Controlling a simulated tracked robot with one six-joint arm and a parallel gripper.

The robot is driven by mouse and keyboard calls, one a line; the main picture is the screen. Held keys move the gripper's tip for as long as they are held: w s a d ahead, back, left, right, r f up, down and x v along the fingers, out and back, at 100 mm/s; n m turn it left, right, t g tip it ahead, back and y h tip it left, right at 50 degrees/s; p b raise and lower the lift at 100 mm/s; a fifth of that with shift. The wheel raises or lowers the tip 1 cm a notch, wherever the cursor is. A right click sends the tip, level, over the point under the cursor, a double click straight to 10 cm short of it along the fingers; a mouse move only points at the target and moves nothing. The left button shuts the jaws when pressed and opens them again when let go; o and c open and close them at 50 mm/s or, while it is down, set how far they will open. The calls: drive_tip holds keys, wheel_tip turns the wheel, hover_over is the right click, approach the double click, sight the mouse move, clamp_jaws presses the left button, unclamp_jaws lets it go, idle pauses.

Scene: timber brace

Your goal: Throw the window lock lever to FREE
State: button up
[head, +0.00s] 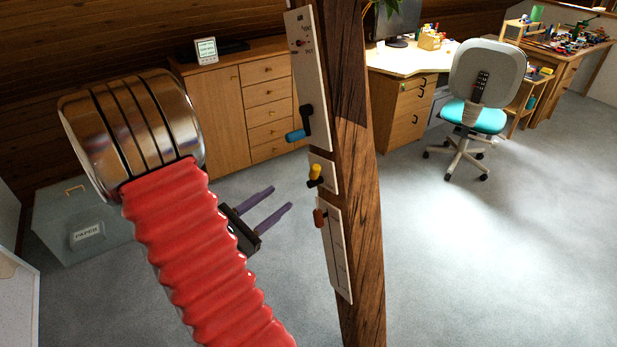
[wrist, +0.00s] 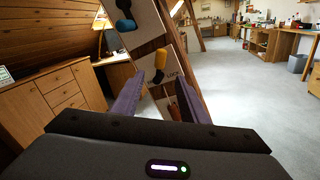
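A timber post (head: 358,200) carries three pale panels. The upper panel has a blue-handled crank (head: 297,134), the small middle panel a yellow-knobbed lever (head: 315,172), and the lower panel a red-brown handle (head: 320,217). In the wrist view the yellow lever (wrist: 160,62) stands upright, beyond and above the gap between the fingers (wrist: 158,100). The red-brown handle is partly hidden behind the right finger.
A wooden cabinet (head: 217,115) stands behind, with a grey chest (head: 90,225) at left. A desk (head: 400,65) and a swivel chair (head: 485,85) are beyond the post on the right. The grey carpet (head: 480,260) right of the post is clear.

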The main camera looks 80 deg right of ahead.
sight(311, 174)
drive_tip(key=shift+d, duration=0.15)
drive_tip(key=shift+x, duration=6.8)
clamp_jaws()
